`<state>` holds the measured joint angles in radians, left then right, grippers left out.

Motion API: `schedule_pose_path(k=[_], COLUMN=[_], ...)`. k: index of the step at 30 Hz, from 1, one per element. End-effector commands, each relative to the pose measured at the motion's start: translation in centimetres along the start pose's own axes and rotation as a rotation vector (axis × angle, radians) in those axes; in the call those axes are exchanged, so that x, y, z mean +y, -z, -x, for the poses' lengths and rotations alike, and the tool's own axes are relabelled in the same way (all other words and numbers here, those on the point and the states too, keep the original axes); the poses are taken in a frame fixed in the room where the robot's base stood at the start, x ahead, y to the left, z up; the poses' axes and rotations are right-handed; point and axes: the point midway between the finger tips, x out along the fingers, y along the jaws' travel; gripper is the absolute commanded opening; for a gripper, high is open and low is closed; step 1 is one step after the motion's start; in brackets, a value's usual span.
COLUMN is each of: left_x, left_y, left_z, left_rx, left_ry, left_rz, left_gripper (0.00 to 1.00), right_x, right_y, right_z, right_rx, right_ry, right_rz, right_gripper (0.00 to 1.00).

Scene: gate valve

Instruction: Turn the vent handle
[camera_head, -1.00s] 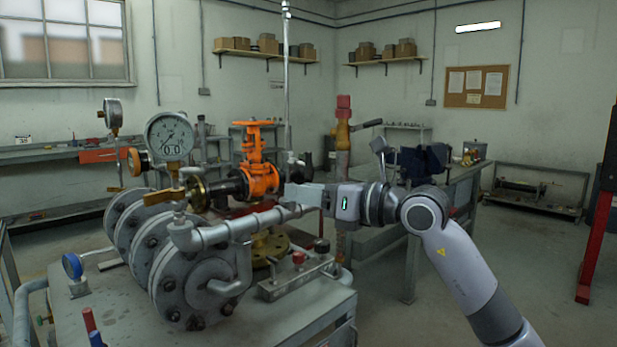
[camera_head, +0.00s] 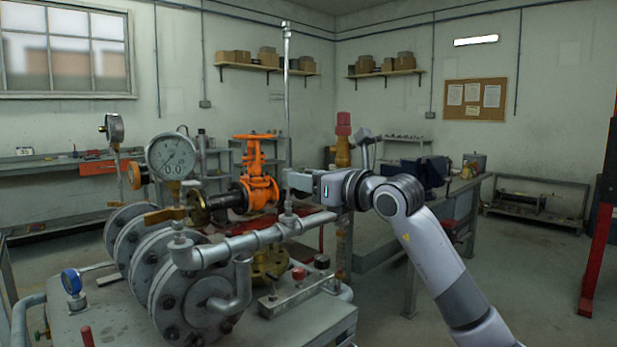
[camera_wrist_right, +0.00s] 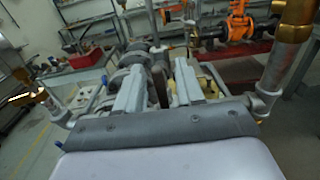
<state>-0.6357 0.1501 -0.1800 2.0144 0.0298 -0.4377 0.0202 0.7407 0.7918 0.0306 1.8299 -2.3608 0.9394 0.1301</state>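The vent handle is not marked, and I cannot tell for sure which part it is. A brass-yellow lever (camera_head: 165,215) sits below the digital gauge (camera_head: 171,157), on the pipework to the left. A similar yellow lever (camera_wrist_right: 24,97) shows at the left edge of the wrist view. My right gripper (camera_head: 293,181) is by the thin upright pipe (camera_head: 288,100), above the grey horizontal pipe (camera_head: 262,238), pointing left. In the wrist view its two fingers (camera_wrist_right: 158,88) stand apart with nothing held between them. My left gripper is out of view.
An orange valve (camera_head: 259,190) stands behind my gripper, to its left. Grey flanges (camera_head: 190,290) fill the bench front. A red-topped brass post (camera_head: 343,150) rises behind my right arm.

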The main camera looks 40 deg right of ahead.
Motion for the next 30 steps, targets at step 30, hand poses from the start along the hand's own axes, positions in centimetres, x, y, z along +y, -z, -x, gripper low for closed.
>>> schedule_pose_path(k=[30], left_x=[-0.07], left_y=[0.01], left_z=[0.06], left_rx=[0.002], left_ry=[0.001], left_rz=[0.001], left_gripper=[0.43], right_x=[-0.11], right_y=[0.06], right_z=[-0.03], right_rx=[0.0], right_ry=[-0.002], right_rz=[-0.211], right_gripper=[0.0])
